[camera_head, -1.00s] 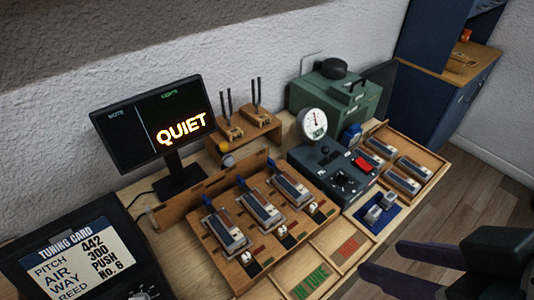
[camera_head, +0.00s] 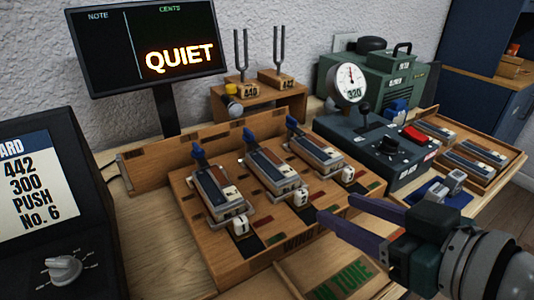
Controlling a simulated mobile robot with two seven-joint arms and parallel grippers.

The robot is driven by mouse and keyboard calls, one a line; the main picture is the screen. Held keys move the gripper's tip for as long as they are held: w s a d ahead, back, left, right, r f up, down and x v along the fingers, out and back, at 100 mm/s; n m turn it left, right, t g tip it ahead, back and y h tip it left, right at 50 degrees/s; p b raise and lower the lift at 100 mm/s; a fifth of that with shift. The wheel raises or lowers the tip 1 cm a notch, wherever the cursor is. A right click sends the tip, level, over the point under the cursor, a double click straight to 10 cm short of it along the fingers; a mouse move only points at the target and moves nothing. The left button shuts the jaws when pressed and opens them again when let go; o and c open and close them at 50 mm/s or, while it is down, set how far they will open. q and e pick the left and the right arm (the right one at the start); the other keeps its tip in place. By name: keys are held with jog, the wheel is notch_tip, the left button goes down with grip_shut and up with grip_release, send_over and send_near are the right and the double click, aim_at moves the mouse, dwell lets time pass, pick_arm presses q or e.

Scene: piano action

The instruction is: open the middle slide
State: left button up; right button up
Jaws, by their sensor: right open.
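A wooden board (camera_head: 190,205) carries three reed units side by side, each with a blue tab at its back and a white numbered block in front. The middle unit (camera_head: 272,172) has its blue tab (camera_head: 250,138) standing at its far end. The left unit (camera_head: 217,195) and right unit (camera_head: 315,150) flank it. My right gripper (camera_head: 336,208) is open and empty, in front and to the right of the middle unit, with its dark fingers pointing left toward the board. No contact with a slide shows. My left gripper is out of view.
A monitor (camera_head: 190,20) reading QUIET stands behind, beside a rack with two tuning forks (camera_head: 258,65). A tuning card (camera_head: 25,175) is at left. A tray (camera_head: 505,160) holds more units.

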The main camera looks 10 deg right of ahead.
aim_at(303, 192)
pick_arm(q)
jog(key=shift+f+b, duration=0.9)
pick_arm(e)
jog(key=x, duration=0.8)
jog(key=shift+w+a+f, duration=0.1)
jog(key=shift+w+a, duration=0.05)
jog(key=shift+w, duration=0.1)
jog(key=c, duration=0.3)
grip_shut()
